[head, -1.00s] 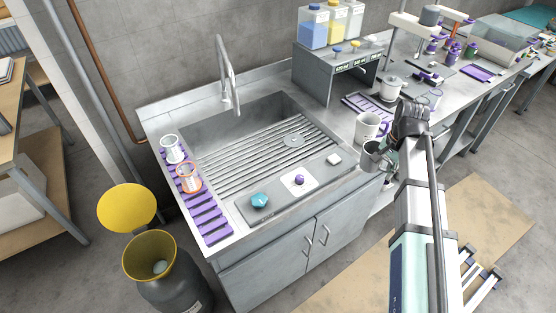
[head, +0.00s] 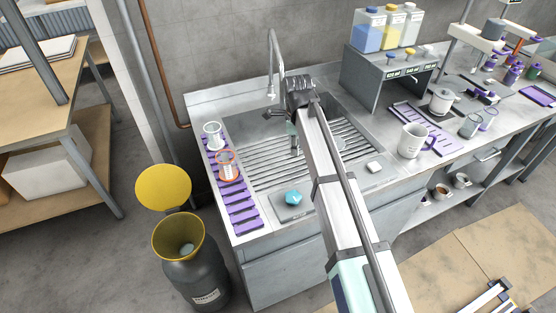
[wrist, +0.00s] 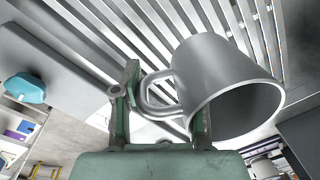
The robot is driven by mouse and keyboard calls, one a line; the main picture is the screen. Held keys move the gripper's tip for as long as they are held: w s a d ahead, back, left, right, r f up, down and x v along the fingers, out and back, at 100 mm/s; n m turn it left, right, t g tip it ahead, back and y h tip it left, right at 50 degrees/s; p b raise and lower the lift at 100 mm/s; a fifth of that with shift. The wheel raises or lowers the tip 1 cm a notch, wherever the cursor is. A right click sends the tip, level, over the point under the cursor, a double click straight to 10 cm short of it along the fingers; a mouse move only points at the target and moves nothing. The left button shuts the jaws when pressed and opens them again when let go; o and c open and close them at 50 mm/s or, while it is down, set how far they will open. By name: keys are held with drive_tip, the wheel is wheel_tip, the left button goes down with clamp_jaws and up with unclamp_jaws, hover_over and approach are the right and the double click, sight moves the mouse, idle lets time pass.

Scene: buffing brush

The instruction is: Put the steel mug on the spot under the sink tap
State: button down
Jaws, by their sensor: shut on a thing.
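The steel mug (wrist: 222,70) is in my gripper (wrist: 160,108), which is shut on its handle. In the wrist view the mug lies tilted in the picture, its open mouth toward the lower right, with the sink's slats behind it. In the head view my gripper (head: 293,136) is over the sink, and my arm hides most of it and the mug. The sink tap (head: 273,62) stands at the sink's back edge, just behind my wrist. The slatted sink floor (head: 262,172) shows on both sides of my arm; the spot under the tap is largely hidden.
A teal object (head: 293,197) and a white block (head: 374,167) are on the front ledge. A white mug (head: 412,140) stands on the right counter.

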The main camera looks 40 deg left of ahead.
drive_tip(key=m, duration=0.1)
hover_over(277, 166)
drive_tip(key=shift+m, duration=0.4)
drive_tip(key=shift+s+f+p, duration=0.15)
drive_tip(key=shift+f+p, duration=0.2)
drive_tip(key=shift+f, duration=1.7)
drive_tip(key=shift+s+f+p, duration=0.1)
drive_tip(key=shift+f+p, duration=0.25)
drive_tip(key=shift+f, duration=1.65)
drive_tip(key=shift+f, duration=0.1)
drive_tip(key=c, duration=0.6)
unclamp_jaws()
drive_tip(key=shift+c, duration=0.2)
wheel_tip(277, 166, up, 12)
drive_tip(key=s+b, duration=0.1)
drive_tip(key=b, duration=0.1)
drive_tip(key=shift+s+d+b, duration=0.15)
drive_tip(key=shift+d+b, duration=0.05)
drive_tip(key=shift+b, duration=0.15)
